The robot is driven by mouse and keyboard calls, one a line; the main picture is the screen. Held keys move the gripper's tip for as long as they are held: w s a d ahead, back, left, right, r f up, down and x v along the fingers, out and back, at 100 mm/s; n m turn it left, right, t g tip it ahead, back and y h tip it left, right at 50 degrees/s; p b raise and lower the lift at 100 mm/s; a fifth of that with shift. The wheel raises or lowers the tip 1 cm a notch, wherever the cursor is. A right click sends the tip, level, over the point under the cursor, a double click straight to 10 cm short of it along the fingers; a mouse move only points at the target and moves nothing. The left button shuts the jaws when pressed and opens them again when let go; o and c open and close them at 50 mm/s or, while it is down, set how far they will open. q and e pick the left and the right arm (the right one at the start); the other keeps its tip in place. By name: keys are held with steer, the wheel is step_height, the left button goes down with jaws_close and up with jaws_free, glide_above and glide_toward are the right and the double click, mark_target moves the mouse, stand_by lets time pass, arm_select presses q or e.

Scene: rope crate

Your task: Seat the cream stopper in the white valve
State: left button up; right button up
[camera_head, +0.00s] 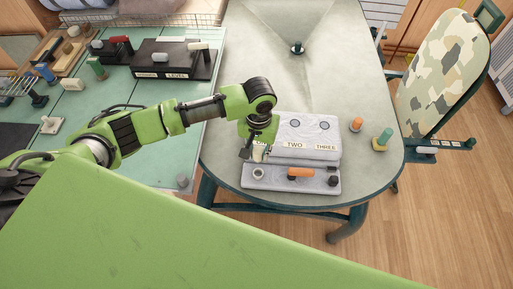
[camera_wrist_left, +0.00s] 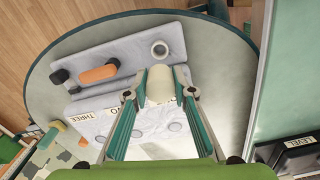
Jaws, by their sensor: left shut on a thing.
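The cream stopper (camera_wrist_left: 160,84) is between the fingers of my left gripper (camera_wrist_left: 159,96), which is shut on it. In the head view my left gripper (camera_head: 259,149) hangs at the left end of the marked block, and the stopper (camera_head: 257,156) shows only partly below it. The white valve (camera_head: 258,173) is a round ring with a dark opening on the low grey base, just in front of the gripper. It also shows in the left wrist view (camera_wrist_left: 160,49), beyond the stopper and apart from it in the picture. My right gripper is not in view.
An orange handle (camera_head: 301,173) and a dark knob (camera_head: 333,180) sit on the same base. The grey block (camera_head: 318,152) behind has labels TWO and THREE showing. An orange-topped peg (camera_head: 356,125) and a green-and-yellow piece (camera_head: 382,139) stand right. The table's middle is mostly clear.

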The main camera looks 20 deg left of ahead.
arm_select(q)
steer(key=shift+w+f, duration=0.1)
steer(key=shift+w, duration=0.1)
steer(key=shift+s+r+p, duration=0.1)
steer(key=shift+r+p, duration=0.1)
steer(key=shift+p, duration=0.2)
steer(key=shift+f+b, duration=0.4)
steer(key=shift+f, duration=1.4)
steer(key=shift+f+b, duration=0.3)
steer(key=shift+f, duration=0.5)
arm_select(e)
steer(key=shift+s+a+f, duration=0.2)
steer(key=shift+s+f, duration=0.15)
arm_select(q)
steer(key=shift+f, duration=0.1)
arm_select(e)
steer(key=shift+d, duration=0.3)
arm_select(q)
steer(key=shift+f+b, duration=0.4)
steer(key=shift+f, duration=1.2)
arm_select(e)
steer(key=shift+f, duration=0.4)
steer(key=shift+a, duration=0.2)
